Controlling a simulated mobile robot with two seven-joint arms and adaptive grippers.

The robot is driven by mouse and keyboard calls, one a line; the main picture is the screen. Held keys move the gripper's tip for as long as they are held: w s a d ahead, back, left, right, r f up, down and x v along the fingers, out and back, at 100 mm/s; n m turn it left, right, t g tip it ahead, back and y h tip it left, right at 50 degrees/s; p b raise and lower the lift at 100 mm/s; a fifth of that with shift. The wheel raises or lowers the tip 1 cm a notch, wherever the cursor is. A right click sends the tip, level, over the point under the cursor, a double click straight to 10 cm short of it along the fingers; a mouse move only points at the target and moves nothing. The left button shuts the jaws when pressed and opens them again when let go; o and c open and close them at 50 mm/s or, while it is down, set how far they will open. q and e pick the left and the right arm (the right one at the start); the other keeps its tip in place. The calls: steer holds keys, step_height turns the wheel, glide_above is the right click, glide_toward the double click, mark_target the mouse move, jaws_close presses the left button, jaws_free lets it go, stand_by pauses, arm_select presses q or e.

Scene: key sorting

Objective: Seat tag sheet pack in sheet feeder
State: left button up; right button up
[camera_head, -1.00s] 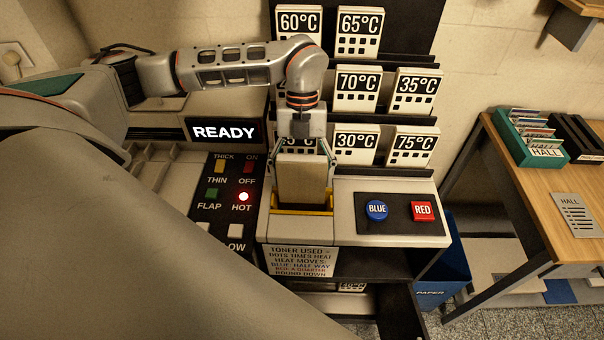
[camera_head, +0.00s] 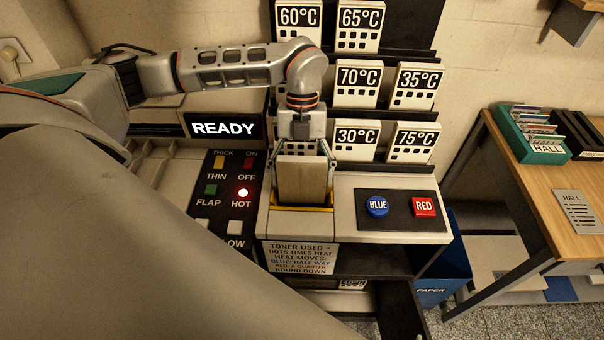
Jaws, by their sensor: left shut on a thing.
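The tag sheet pack (camera_head: 302,181) is a tan, upright block at the sheet feeder (camera_head: 300,221), a pale slot with a yellow edge on the front of the machine. My left gripper (camera_head: 303,160) points down over the feeder and is shut on the pack, with a finger at each side of it. The pack's lower edge meets the yellow-edged feeder opening; I cannot tell how deep it sits. My right gripper is not in view.
A READY display (camera_head: 223,128) and a switch panel (camera_head: 226,190) with a red light lie left of the feeder. Blue (camera_head: 377,206) and red (camera_head: 424,207) buttons lie to the right. Temperature cards (camera_head: 357,83) stand behind. A wooden table (camera_head: 540,184) stands at right.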

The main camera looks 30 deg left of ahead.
mark_target(302, 187)
arm_select(q)
steer(key=shift+f+b, duration=1.05)
steer(key=shift+f, duration=1)
steer(key=o, duration=1.4)
steer(key=shift+c, duration=0.2)
steer(key=v, duration=1.2)
